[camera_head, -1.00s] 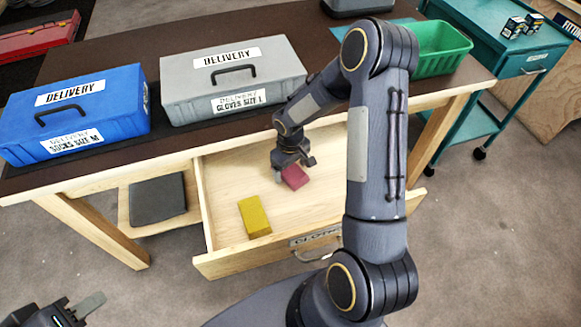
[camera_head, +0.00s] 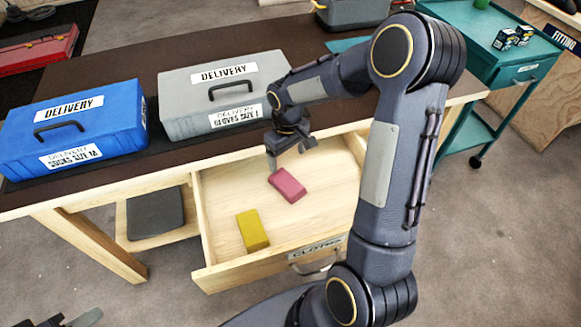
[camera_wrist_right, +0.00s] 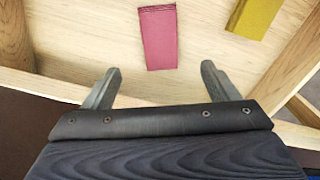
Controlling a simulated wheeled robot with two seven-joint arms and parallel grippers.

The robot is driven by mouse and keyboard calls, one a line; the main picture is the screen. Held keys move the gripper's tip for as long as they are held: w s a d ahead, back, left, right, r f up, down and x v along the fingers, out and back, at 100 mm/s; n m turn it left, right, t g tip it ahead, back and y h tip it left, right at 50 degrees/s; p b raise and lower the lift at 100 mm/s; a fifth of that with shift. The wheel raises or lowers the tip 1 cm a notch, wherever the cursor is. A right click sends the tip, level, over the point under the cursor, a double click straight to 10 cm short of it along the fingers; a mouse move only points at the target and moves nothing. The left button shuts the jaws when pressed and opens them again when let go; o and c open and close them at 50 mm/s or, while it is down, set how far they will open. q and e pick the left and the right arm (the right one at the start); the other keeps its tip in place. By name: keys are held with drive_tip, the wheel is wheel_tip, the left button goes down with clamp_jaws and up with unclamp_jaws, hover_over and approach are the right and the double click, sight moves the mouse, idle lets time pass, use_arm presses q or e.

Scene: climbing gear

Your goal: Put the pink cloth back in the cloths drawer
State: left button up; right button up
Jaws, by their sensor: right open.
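The pink cloth (camera_head: 288,185), a small folded block, lies flat on the floor of the open cloths drawer (camera_head: 326,212). It also shows in the right wrist view (camera_wrist_right: 158,38), beyond the fingertips and apart from them. My right gripper (camera_head: 289,158) is open and empty, above the back part of the drawer and behind the cloth. The drawer's front carries a partly readable label and a handle, partly hidden by my right arm. Only a bit of my left gripper (camera_head: 80,319) shows at the bottom left edge, so its jaws cannot be judged.
A yellow cloth (camera_head: 253,231) lies in the drawer, left of the pink one. A blue delivery box (camera_head: 105,122) and a grey delivery box (camera_head: 180,100) stand on the table above. A teal cart (camera_head: 490,75) stands at the right. My right arm crosses the drawer's right side.

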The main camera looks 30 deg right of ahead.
drive_tip(key=s+a+r+m+t+y, duration=0.1)
drive_tip(key=s+a+r+m+t, duration=0.1)
drive_tip(key=s+r, duration=0.8)
drive_tip(key=s+a+r+t+y, duration=0.1)
drive_tip(key=s+a+r, duration=0.1)
drive_tip(key=s, duration=0.4)
drive_tip(key=s+a+r+m+t+y, duration=0.1)
drive_tip(key=s+a+r+t, duration=0.1)
drive_tip(key=s+a, duration=0.2)
drive_tip(key=shift+s+a+m+t+y, duration=0.3)
drive_tip(key=shift+s+a+y, duration=0.1)
drive_tip(key=shift+s, duration=0.45)
use_arm(q)
drive_tip(key=shift+r, duration=0.1)
use_arm(e)
drive_tip(key=shift+r, duration=0.15)
